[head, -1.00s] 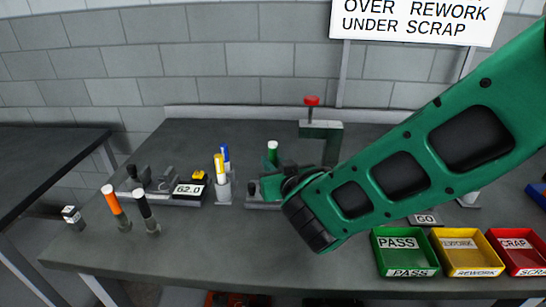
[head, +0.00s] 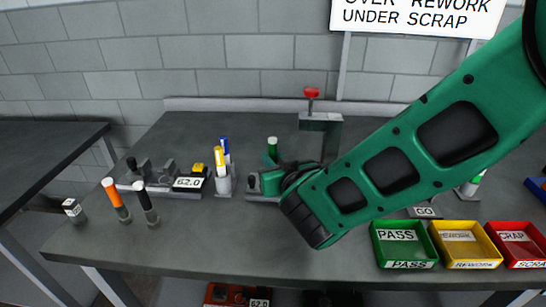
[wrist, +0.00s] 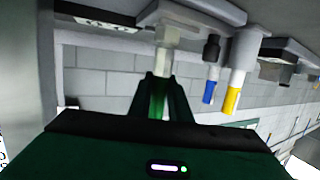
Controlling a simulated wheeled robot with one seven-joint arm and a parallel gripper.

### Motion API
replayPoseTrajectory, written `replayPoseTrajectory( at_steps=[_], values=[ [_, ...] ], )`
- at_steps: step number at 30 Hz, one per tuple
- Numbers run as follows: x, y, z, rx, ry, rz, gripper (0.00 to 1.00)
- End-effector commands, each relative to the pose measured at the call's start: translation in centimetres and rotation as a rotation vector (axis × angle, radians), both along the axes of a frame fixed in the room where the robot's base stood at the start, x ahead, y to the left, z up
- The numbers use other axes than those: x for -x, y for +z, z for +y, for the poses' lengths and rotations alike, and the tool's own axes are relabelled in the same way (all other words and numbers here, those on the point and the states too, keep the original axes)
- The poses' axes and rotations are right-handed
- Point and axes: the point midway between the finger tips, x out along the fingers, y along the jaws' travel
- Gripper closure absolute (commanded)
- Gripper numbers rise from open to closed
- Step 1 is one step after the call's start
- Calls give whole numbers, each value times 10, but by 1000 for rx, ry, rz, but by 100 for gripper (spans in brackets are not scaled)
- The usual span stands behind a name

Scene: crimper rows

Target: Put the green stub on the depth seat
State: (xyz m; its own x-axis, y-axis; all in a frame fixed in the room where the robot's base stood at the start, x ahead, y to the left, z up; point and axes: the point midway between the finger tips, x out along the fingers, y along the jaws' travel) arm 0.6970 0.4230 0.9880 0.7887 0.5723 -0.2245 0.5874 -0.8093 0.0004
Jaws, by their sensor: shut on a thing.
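The green stub (head: 272,146) stands roughly upright in my gripper, its green part with a pale top showing above the fingers in the head view. My gripper (wrist: 163,97) is shut on it; the wrist view looks upside down, toward the wall. There a pale shaft (wrist: 164,62) runs from between the fingers to a light block on a grey fixture (wrist: 180,14), probably the depth seat. In the head view this fixture (head: 258,197) is largely hidden behind my gripper and has a black knob. I cannot tell whether the stub touches the seat.
A holder with yellow and blue markers (head: 221,158) stands close left of my gripper. A red-knobbed stand (head: 312,95) is behind; PASS (head: 403,265), REWORK and SCRAP trays are right.

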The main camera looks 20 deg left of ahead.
Motion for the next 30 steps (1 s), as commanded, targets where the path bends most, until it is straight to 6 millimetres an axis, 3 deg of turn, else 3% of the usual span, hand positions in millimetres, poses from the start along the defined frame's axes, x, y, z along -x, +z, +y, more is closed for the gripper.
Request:
replayPoseTrajectory(
  at_steps=[2,3,6,17,30],
  values=[
    [0,-1,0,0,0,0,100],
    [0,-2,0,-1,0,-1,80],
    [0,-1,0,-1,0,-1,61],
    [4,0,-2,0,0,0,61],
    [60,17,-44,0,3,-1,61]
  ],
)
